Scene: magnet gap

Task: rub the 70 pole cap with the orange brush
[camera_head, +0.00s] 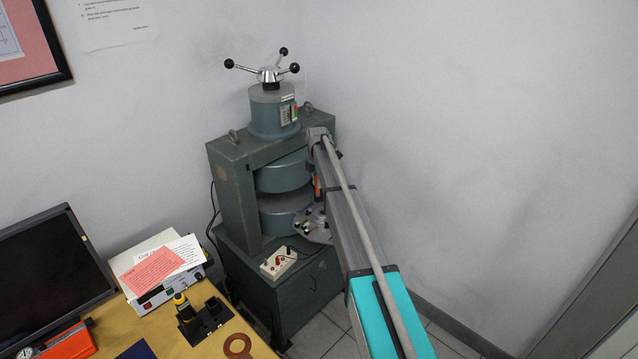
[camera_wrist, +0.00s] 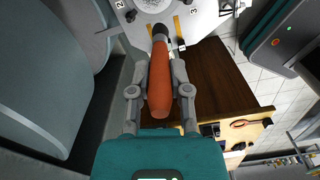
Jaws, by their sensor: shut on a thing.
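My gripper (camera_wrist: 160,68) is shut on the orange brush (camera_wrist: 160,88), with one finger on each side of its handle. The brush's dark head points up the wrist picture, close to a round metal pole cap (camera_wrist: 152,4) on a pale plate (camera_wrist: 205,16). The cap is cut off by the top edge, and I cannot tell if the bristles touch it. The plate (camera_head: 304,230) also shows in the head view, with small metal pieces on it, beside the magnet (camera_head: 284,176). A bit of orange brush (camera_head: 317,187) shows beside my arm. I cannot read a 70 on any cap.
The magnet's large round coils (camera_wrist: 62,75) fill the wrist picture's left side. A cream box (camera_head: 278,262) with knobs sits on the magnet's base. A wooden desk (camera_head: 205,340) with a monitor (camera_head: 48,280) stands left. Bare wall is at right.

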